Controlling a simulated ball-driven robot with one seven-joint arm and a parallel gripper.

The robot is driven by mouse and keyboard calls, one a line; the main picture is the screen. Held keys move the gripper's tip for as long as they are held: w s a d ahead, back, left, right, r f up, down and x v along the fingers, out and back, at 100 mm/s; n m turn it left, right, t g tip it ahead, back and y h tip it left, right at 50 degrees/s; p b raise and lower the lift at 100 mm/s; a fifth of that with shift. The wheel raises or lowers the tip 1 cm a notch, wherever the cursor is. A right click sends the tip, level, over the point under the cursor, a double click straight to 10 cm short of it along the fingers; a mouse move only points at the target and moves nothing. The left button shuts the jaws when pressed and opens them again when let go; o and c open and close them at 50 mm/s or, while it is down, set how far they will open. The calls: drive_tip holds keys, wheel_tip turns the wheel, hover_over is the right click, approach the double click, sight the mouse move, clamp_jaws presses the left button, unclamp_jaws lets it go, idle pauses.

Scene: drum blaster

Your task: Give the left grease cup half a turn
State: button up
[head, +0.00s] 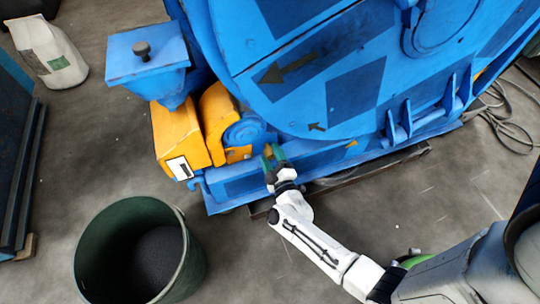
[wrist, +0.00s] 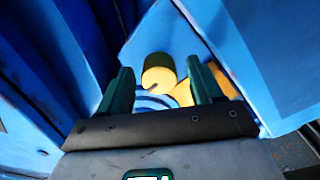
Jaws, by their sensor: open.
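A yellow cylinder that looks like a grease cup (wrist: 158,73) shows in the wrist view, in a recess of the blue machine. I cannot tell from the picture alone whether it is the left one. My gripper (wrist: 159,67) is open, with one green finger to each side of the cylinder in the picture. The cylinder appears just beyond the fingertips, and I see no contact. In the head view my gripper (head: 272,154) is at the lower front of the blue machine (head: 225,85), and its fingers mostly hide the cup there.
Yellow guards (head: 180,135) and a blue hopper (head: 148,70) stand left of my gripper. Blue walls close in around the fingers. A dark green drum (head: 188,262) stands on the floor at lower left. A white sack (head: 50,55) is at upper left.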

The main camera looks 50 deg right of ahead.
drive_tip(key=shift+w+d, duration=0.4)
drive_tip(key=shift+w, duration=0.15)
drive_tip(key=shift+c, duration=0.4)
drive_tip(key=c, duration=1)
drive_tip(key=shift+o, duration=0.2)
drive_tip(key=shift+m, duration=0.4)
